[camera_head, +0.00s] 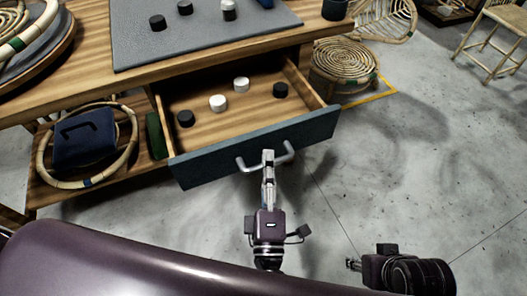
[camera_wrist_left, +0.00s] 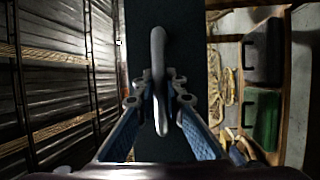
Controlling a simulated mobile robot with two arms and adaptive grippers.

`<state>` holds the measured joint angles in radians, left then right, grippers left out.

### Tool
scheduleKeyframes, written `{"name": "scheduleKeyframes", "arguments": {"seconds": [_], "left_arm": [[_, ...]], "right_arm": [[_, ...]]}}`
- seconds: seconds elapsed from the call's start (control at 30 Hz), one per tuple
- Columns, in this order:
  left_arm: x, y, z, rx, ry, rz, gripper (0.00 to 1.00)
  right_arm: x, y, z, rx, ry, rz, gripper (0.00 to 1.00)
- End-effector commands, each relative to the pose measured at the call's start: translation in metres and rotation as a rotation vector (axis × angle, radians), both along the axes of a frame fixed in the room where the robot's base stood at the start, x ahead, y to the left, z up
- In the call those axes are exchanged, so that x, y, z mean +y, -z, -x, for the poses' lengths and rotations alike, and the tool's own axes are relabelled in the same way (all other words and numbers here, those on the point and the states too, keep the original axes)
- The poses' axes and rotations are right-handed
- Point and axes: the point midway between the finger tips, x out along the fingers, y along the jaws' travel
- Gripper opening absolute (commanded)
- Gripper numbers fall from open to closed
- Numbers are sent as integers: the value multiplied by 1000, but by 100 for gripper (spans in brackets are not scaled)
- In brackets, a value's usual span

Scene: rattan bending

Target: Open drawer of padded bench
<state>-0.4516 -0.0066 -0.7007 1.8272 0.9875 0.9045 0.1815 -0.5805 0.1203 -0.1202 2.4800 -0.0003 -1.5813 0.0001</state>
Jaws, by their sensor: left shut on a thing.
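The padded bench's drawer (camera_head: 255,148) is open in the head view. Its dark blue-grey front stands well out from the bench, and its wooden inside shows. Two black and two white round pieces lie in it. My left gripper (camera_head: 268,158) is at the middle of the U-shaped metal handle (camera_head: 248,168) and is shut on it. In the left wrist view the handle (camera_wrist_left: 158,70) runs between the two fingers (camera_wrist_left: 160,90), in front of the dark drawer front (camera_wrist_left: 187,40). Part of my right arm shows at the lower right of the head view; its fingertips are not clear.
The bench top (camera_head: 90,75) bears a grey pad (camera_head: 200,40) with several round pieces. A rattan stool (camera_head: 345,62) stands behind right.

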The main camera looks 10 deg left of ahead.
Motion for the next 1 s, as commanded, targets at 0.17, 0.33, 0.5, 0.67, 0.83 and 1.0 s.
{"name": "scheduleKeyframes", "arguments": {"seconds": [0.17, 0.33, 0.5, 0.67, 0.83, 1.0], "left_arm": [[-2, 1, 2, 2, 1, 0, 0], [-1, 1, 2, 2, 1, 0, 0], [-1, 1, 2, 2, 1, 0, 22], [-1, 1, 2, 1, 0, 0, 29], [-1, 1, 2, 1, 0, 0, 29], [-4, 5, 18, 5, 0, 0, 29]], "right_arm": [[0, 0, 0, 0, 0, 0, 40], [0, 0, 0, 0, 0, 0, 40], [0, 0, 0, -1, 0, 0, 40], [0, 0, 0, -1, 0, 0, 40], [0, -1, -1, -4, 1, -1, 40], [0, -1, -1, -4, 1, -1, 40]]}}
